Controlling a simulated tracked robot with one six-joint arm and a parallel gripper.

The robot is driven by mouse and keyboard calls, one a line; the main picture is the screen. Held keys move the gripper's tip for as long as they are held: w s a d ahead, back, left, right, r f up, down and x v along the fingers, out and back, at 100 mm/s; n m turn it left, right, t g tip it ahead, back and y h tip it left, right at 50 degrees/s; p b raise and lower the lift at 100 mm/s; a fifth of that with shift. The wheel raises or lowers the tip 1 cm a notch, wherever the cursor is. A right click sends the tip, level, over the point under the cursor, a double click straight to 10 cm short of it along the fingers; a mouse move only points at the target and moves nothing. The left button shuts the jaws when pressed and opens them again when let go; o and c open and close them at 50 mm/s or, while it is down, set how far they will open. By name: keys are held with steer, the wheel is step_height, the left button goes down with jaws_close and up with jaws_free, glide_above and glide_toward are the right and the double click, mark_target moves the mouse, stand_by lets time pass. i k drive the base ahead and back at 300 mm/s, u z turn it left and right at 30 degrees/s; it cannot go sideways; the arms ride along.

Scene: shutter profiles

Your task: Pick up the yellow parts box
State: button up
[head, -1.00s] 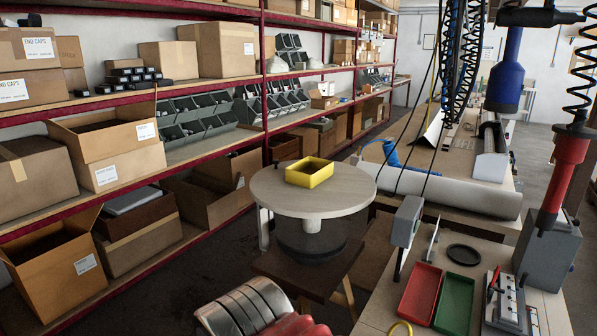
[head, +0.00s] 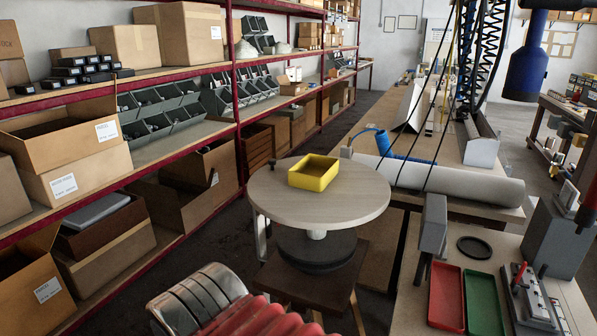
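The yellow parts box (head: 314,173) is a small open-topped rectangular tray. It sits upright on a round pale wooden tabletop (head: 345,206), a little behind its middle, and looks empty from here. The round top stands on a white post over a dark round base. My gripper does not show in the head view, so its state and its distance from the box cannot be seen. Nothing touches the box.
Red-framed shelves (head: 232,95) with cardboard boxes and grey bins run along the left. A workbench (head: 430,135) with a long roll stands behind right. A near bench holds a red tray (head: 446,297) and a green tray (head: 483,303). Dark cables hang at right.

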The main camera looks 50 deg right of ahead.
mark_target(313, 173)
steer(key=i, duration=1.2)
steer(key=z, duration=0.4)
